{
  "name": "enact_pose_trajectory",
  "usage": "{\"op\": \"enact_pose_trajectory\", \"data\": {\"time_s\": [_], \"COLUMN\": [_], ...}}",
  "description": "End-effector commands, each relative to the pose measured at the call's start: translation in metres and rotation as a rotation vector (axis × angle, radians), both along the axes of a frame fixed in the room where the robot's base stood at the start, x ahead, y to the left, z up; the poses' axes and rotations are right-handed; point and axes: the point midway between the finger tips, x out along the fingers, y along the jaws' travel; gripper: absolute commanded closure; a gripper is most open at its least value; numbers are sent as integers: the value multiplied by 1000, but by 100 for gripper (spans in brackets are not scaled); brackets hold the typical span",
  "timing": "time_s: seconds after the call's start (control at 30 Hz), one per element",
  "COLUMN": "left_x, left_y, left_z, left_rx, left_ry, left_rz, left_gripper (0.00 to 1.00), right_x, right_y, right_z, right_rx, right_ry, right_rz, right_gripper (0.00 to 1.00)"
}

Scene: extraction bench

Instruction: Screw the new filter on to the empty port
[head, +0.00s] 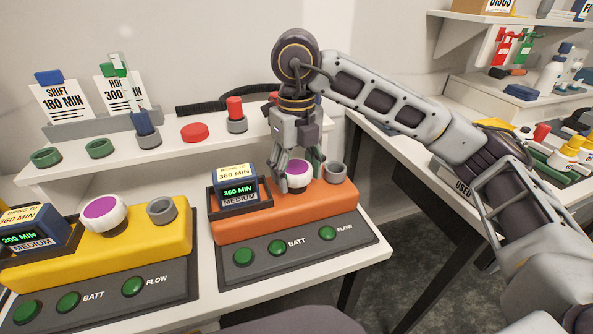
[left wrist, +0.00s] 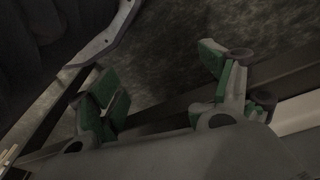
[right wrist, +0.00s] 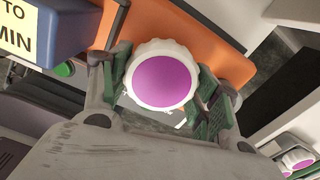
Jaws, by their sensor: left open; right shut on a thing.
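A white ribbed filter with a purple top (head: 299,174) is at the left port position on the orange pump (head: 285,208). My right gripper (head: 297,184) comes down from above, with its fingers shut on the filter's sides. The filter's face fills the middle of the right wrist view (right wrist: 163,81). I cannot tell how far it is seated, as the port under it is hidden. A grey port (head: 336,172) beside it is uncovered. My left gripper (left wrist: 165,95) is open and empty over a dark floor, outside the head view.
The yellow pump (head: 150,240) at left carries another purple-topped filter (head: 103,212) and a bare grey port (head: 161,210). A display block (head: 238,187) stands left of the gripper. The shelf behind holds caps and cards. A box marked USED (head: 455,183) is on the right bench.

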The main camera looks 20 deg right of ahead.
Motion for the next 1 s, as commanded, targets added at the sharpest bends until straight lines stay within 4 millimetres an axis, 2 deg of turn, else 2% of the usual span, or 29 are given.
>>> {"op": "enact_pose_trajectory", "data": {"time_s": [0.03,0.63,0.67,0.7,0.83,1.0], "left_x": [17,17,17,17,17,17], "left_y": [-2,-1,-1,-1,0,0], "left_z": [14,19,19,19,19,19], "left_rx": [-12,-9,-9,-9,-9,-8], "left_ry": [-46,-47,-47,-47,-47,-47], "left_rz": [9,10,10,10,10,10], "left_gripper": [13,13,13,13,13,13], "right_x": [2,2,2,2,2,2], "right_y": [1,1,1,1,0,0], "right_z": [0,1,1,1,1,1], "right_rx": [5,5,5,5,4,2], "right_ry": [-3,-4,-4,-4,-4,-4], "right_rz": [-27,-369,-372,-369,-367,-365], "right_gripper": [67,67,36,30,14,13]}}
